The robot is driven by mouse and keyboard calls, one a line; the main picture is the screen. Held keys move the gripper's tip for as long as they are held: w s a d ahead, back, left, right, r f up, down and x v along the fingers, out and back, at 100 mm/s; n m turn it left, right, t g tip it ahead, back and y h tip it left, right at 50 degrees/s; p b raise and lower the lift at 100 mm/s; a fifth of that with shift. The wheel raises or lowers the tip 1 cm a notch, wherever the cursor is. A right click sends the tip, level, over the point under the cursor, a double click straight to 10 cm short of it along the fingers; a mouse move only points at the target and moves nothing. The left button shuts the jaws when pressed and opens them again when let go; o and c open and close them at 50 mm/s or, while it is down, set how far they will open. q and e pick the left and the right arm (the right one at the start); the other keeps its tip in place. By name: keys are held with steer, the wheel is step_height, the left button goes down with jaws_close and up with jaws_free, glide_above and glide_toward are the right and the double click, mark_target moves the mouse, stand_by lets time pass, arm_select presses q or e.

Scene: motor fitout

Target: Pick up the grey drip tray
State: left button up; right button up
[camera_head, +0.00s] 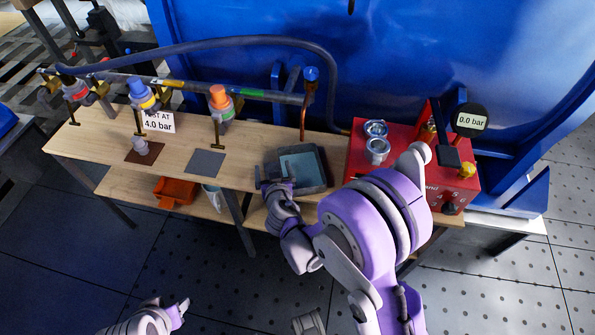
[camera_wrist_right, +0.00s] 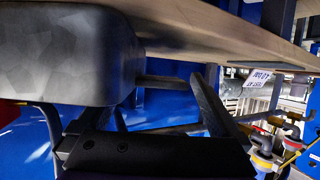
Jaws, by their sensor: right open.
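The grey drip tray (camera_head: 328,168) is a dark square tray with a pale blue-grey inside, lying on the wooden bench in the head view. A large dark grey rounded body that looks like the tray (camera_wrist_right: 65,55) fills the upper left of the right wrist view, very close. My right gripper (camera_head: 275,187) is open at the tray's near left corner. Whether a tray wall is between its fingers or they touch it, I cannot tell. My left gripper (camera_head: 181,311) is low at the bottom left, away from the bench; its jaw opening is unclear.
A red box (camera_head: 360,160) with metal cups and a gauge (camera_head: 470,119) stands right of the tray. A grey square pad (camera_head: 205,162) lies to the left. A pipe with coloured valves (camera_head: 220,98) runs behind. An orange bin (camera_head: 175,192) is on the lower shelf.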

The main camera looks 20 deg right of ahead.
steer(key=shift+c, duration=0.3)
jaws_close()
